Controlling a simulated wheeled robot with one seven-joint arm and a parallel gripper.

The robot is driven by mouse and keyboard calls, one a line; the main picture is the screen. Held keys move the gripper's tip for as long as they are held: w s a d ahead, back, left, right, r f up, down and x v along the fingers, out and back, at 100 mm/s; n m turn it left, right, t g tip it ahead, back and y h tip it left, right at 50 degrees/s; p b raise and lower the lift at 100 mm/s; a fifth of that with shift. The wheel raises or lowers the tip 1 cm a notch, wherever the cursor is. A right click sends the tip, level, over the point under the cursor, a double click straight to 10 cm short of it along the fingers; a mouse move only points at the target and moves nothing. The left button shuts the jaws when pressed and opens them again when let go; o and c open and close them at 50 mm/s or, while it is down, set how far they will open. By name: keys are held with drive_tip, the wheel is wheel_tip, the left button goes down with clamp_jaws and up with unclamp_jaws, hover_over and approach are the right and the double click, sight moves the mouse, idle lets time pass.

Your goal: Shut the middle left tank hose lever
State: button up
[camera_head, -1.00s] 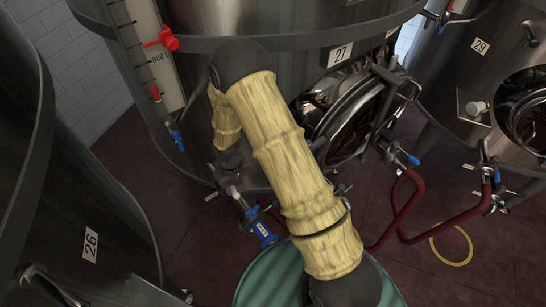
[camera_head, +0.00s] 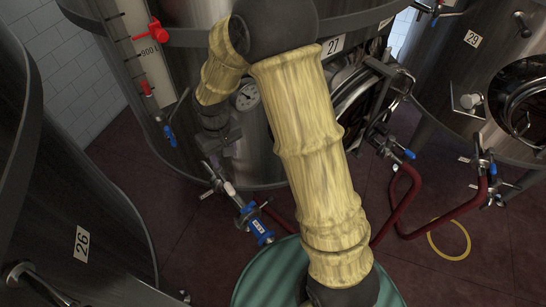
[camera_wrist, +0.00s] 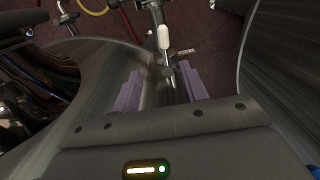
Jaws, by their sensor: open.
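The tank labelled 27 (camera_head: 185,125) stands at the centre, with a hose valve low at its front. This valve has a lever with a white grip (camera_head: 229,187), close to a blue fitting (camera_head: 257,228). In the wrist view the white grip (camera_wrist: 163,38) stands just beyond my fingertips, on a metal valve body. My gripper (camera_wrist: 163,80) has its two purple fingers spread apart with nothing held between them. In the head view my gripper (camera_head: 222,152) is small and dark, just above the valve. Whether any finger touches the lever cannot be told.
Tank 26 (camera_head: 82,243) rises close on the left and tank 29 (camera_head: 472,40) on the right. Tank 27's round hatch (camera_head: 362,95) and red hoses (camera_head: 400,205) lie right of my arm. A yellow ring hose (camera_head: 450,240) lies on the floor.

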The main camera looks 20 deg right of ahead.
drive_tip(key=s+d+r+m+t, duration=0.1)
drive_tip(key=s+d+r, duration=0.2)
drive_tip(key=s+d, duration=0.1)
drive_tip(key=s+d+r+m+t+b, duration=0.1)
drive_tip(key=s+d+r+m, duration=0.1)
drive_tip(key=s+d, duration=0.3)
drive_tip(key=shift+d+r, duration=0.65)
drive_tip(key=shift+d, duration=0.6)
drive_tip(key=shift+s+d, duration=0.1)
drive_tip(key=shift+s, duration=0.05)
drive_tip(key=c, duration=0.4)
drive_tip(key=s+d, duration=0.1)
drive_tip(key=s+d+r+m, duration=0.1)
drive_tip(key=s, duration=0.1)
drive_tip(key=shift+t, duration=0.3)
clamp_jaws()
drive_tip(key=shift+f, duration=0.1)
